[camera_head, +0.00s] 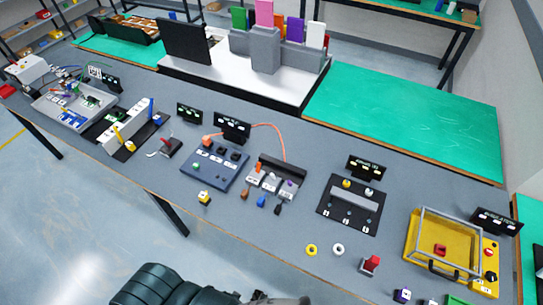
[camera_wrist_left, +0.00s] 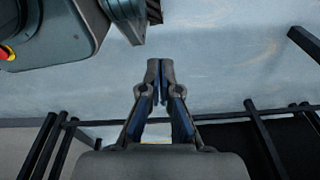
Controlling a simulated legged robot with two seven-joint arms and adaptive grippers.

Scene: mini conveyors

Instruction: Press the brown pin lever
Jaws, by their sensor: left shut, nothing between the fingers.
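A small brown piece (camera_head: 244,194), which looks like the brown pin lever, is at the front left of a grey block with coloured pins (camera_head: 270,181) near the middle of the table. A blue piece (camera_head: 262,201) and a black one (camera_head: 278,209) sit to its right. My left gripper (camera_wrist_left: 160,68) is shut and empty in the left wrist view, over what looks like pale floor, with no lever near it there. In the head view a dark part of my arm shows at the bottom edge, well in front of the lever. My right gripper is not in view.
A blue-grey button box (camera_head: 215,168) stands left of the pin block, with a black sign (camera_head: 232,126) behind. A dark panel with pegs (camera_head: 349,205) is to the right, then a yellow caged box (camera_head: 450,250). Loose yellow and white rings lie near the front edge.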

